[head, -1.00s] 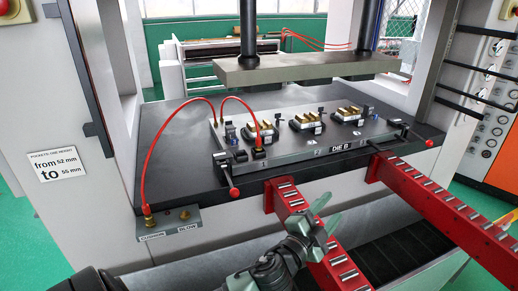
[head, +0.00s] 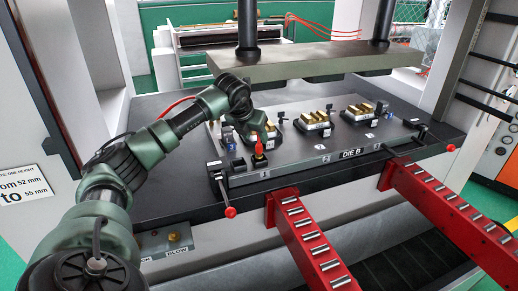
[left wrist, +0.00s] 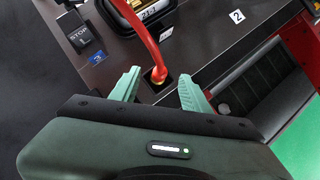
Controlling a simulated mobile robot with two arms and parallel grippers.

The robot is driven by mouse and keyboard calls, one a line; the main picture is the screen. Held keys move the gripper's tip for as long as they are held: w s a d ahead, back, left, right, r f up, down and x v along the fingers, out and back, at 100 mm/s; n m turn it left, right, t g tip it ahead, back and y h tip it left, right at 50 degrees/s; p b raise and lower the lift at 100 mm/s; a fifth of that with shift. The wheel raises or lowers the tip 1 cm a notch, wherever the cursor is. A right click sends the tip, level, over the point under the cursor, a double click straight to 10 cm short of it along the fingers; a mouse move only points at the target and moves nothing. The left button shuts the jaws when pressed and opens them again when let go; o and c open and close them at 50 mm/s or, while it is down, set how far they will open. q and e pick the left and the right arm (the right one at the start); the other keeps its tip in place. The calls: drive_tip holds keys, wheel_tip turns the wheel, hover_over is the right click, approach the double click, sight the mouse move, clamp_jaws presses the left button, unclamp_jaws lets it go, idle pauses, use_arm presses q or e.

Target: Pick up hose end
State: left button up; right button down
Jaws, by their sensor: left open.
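The red hose (left wrist: 145,35) shows in the left wrist view, running down to its end (left wrist: 158,74), a brass fitting at a socket on the die plate. My left gripper (left wrist: 160,84) is open, with one green finger on each side of the hose end. I cannot tell whether either finger touches it. In the head view the hose end (head: 259,150) shows red just below my left gripper (head: 252,138), at the die's left front corner. Part of the hose (head: 174,106) shows behind my left arm; the rest is hidden. My right gripper is not in view.
The die (head: 345,153), marked DIE B, lies on the dark press bed. Two red roller rails (head: 303,235) reach toward me. A red-knobbed lever (head: 230,211) stands at the front left.

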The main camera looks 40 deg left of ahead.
sight(259, 145)
use_arm(q)
drive_tip(key=p+x, duration=0.2)
drive_tip(key=shift+d+f, duration=0.2)
drive_tip(key=shift+f, duration=0.25)
drive_tip(key=p+x, duration=0.1)
drive_tip(key=x, duration=0.2)
drive_tip(key=shift+s+a, duration=0.1)
drive_tip(key=shift+a, duration=0.05)
drive_tip(key=shift+w+a+f, duration=0.1)
drive_tip(key=shift+w+f, duration=0.15)
drive_tip(key=shift+f, duration=0.3)
clamp_jaws()
drive_tip(key=shift+r, duration=0.15)
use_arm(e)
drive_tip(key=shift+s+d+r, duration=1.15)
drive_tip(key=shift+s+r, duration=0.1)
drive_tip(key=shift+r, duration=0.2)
